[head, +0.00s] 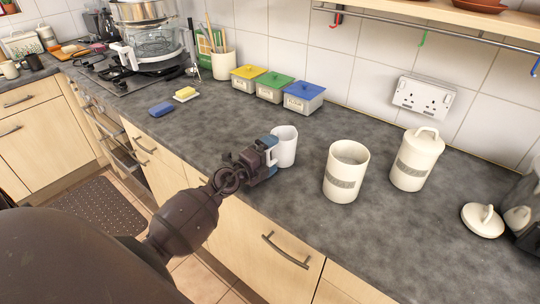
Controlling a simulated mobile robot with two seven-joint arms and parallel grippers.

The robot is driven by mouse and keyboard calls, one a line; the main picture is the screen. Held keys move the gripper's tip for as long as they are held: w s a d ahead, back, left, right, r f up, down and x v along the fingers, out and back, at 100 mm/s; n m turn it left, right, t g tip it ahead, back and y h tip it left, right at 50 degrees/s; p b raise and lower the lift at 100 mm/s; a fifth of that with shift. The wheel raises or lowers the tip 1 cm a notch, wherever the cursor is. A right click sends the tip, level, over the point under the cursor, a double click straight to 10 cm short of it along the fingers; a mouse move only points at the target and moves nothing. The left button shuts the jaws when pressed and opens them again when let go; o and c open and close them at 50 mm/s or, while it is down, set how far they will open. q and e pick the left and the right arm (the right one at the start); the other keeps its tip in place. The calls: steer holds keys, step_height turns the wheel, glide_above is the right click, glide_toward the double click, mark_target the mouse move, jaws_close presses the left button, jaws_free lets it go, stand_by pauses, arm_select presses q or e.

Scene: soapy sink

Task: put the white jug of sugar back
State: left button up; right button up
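The white jug (287,147) is upright near the front of the grey worktop, left of an open cream canister (346,172). My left gripper (270,151) is at the jug's left side, its fingers closed around the handle, which they largely hide. I cannot tell if the jug's base touches the worktop or is slightly above it. The sugar inside is not visible. My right gripper is not in view.
A lidded cream canister (416,160) stands to the right, with a loose lid (483,220) beyond it. Yellow, green and blue lidded boxes (304,97) line the back wall. A blue sponge (161,109) and butter-like block on a dish (186,94) lie left. The worktop between is clear.

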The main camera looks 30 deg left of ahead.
arm_select(q)
steer(key=shift+r, duration=0.25)
steer(key=v, duration=1.1)
steer(key=shift+f, duration=0.2)
steer(key=shift+s+a+r, duration=0.1)
steer(key=shift+s, duration=0.4)
